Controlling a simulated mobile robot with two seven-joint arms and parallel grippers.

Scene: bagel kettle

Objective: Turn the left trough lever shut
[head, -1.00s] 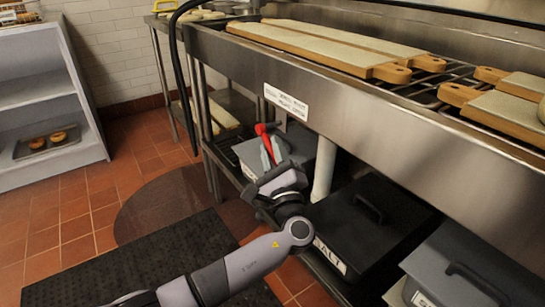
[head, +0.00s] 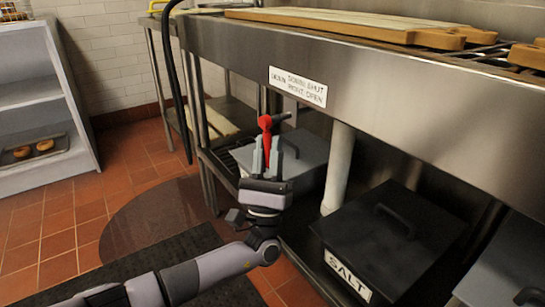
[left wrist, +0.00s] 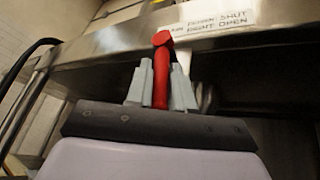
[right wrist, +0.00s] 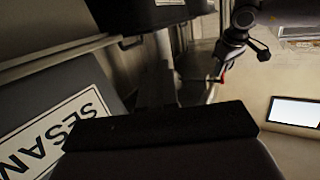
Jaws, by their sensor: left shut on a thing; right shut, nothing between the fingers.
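The red trough lever (head: 265,124) sits on a dark valve stem under the front of the steel trough. It hangs about straight down in the head view. My left gripper (head: 267,155) comes from below with a finger on each side of the lever and is shut on it. In the left wrist view the lever (left wrist: 161,75) runs between the two grey fingers (left wrist: 160,92), and its round top shows above them. My right gripper (right wrist: 160,75) shows only in its own wrist view, dark and partly unclear; it appears shut and empty.
A white label (head: 298,86) with shut and open directions is on the trough front (head: 400,110). Below stand a grey lidded bin (head: 300,155) and a black salt bin (head: 385,240). A white pipe (head: 338,165) comes down between them. A sesame bin (right wrist: 55,110) is close to my right wrist.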

